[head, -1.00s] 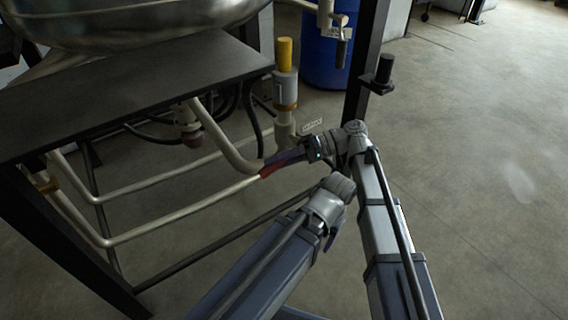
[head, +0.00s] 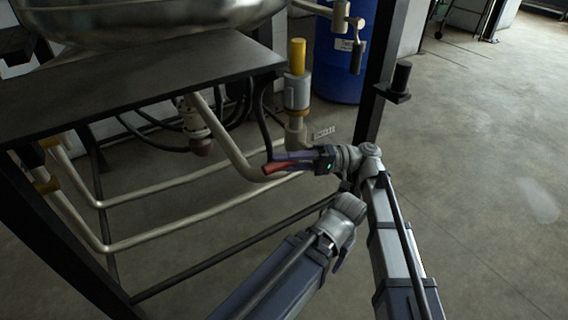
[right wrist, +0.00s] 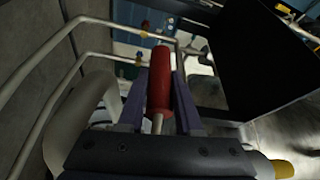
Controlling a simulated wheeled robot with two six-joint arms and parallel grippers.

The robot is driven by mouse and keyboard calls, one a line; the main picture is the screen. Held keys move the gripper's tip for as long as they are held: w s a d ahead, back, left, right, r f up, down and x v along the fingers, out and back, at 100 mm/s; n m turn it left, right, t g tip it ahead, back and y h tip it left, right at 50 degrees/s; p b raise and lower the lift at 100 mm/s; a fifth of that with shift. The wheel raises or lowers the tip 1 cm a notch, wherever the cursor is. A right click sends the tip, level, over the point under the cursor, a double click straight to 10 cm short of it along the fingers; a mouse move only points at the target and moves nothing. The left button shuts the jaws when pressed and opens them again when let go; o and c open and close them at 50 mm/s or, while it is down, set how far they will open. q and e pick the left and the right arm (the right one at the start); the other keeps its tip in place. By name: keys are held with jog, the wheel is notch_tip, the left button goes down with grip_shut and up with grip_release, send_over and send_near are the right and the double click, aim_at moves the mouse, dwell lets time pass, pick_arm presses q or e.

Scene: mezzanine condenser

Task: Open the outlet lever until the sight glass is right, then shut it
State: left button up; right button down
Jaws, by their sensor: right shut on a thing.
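The outlet lever has a red handle (head: 277,167), seen low beside the vertical pipe fitting in the head view. In the right wrist view the red handle (right wrist: 160,85) lies lengthwise between the two fingers, with its thin metal stem (right wrist: 158,123) towards the palm. My right gripper (head: 290,161) is shut on this handle. My left gripper (head: 341,257) shows only as a dark sliver under its wrist, so its jaws cannot be judged. A grey cylinder (head: 297,92) with a yellow top stands above the fitting; I cannot tell whether it is the sight glass.
A steel vessel (head: 150,18) sits above a dark plate (head: 120,95). Pale pipes (head: 180,232) run low on the left. A dark post (head: 376,80) with a small bracket stands close behind my right arm. A blue drum (head: 337,60) is behind. Floor on the right is open.

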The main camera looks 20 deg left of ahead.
jog(key=shift+r, duration=0.1)
jog(key=c, duration=0.6)
grip_release()
jog(key=shift+d, duration=0.1)
jog(key=v, duration=0.7)
jog(key=shift+w+d+b, duration=0.2)
jog(key=shift+d+b, duration=0.1)
jog(key=shift+b, duration=0.05)
